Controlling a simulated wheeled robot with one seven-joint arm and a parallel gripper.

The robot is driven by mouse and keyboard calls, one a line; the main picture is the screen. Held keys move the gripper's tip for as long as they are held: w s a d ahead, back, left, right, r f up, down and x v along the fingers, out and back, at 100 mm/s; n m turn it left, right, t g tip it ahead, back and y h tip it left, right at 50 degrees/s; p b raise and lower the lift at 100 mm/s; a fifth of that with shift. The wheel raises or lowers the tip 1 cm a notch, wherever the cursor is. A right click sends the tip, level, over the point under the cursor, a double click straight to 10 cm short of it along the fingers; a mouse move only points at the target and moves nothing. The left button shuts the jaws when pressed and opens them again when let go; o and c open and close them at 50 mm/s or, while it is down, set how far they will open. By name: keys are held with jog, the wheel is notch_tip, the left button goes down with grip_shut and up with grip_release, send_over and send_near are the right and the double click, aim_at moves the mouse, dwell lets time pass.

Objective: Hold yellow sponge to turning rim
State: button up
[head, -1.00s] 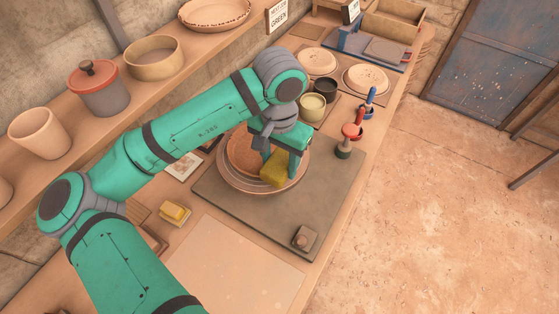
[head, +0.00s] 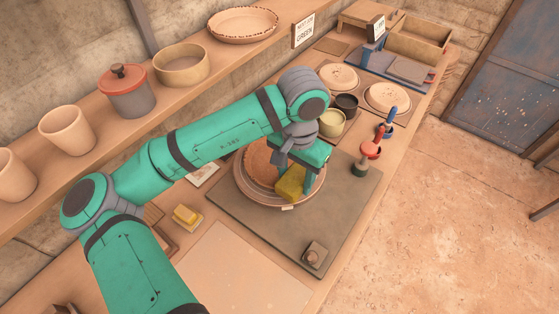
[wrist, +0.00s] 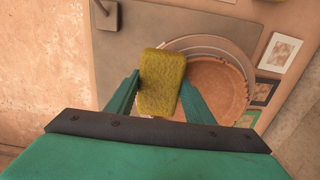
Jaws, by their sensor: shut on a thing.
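My gripper (wrist: 161,92) is shut on the yellow sponge (wrist: 162,80), one finger on each side of it. In the head view the sponge (head: 291,182) hangs below my gripper (head: 298,172) at the right front side of the round dish. The brown dish (wrist: 222,84) sits on a pale round wheel plate (head: 246,192), and its rim shows beside the sponge. The sponge overlaps the rim in both views; I cannot tell whether it touches. My gripper hides part of the dish in the head view.
The wheel stands on a dark grey board (head: 262,226) with a small knob block (head: 315,256) at its front corner. A yellow block (head: 185,214) lies to the left. Cups (head: 331,122) and red and blue handled tools (head: 371,149) stand behind and right. A shelf of pots (head: 126,90) runs along the wall.

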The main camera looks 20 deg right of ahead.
jog(key=shift+f, duration=0.4)
dwell(5.7)
jog(key=shift+r, duration=4.1)
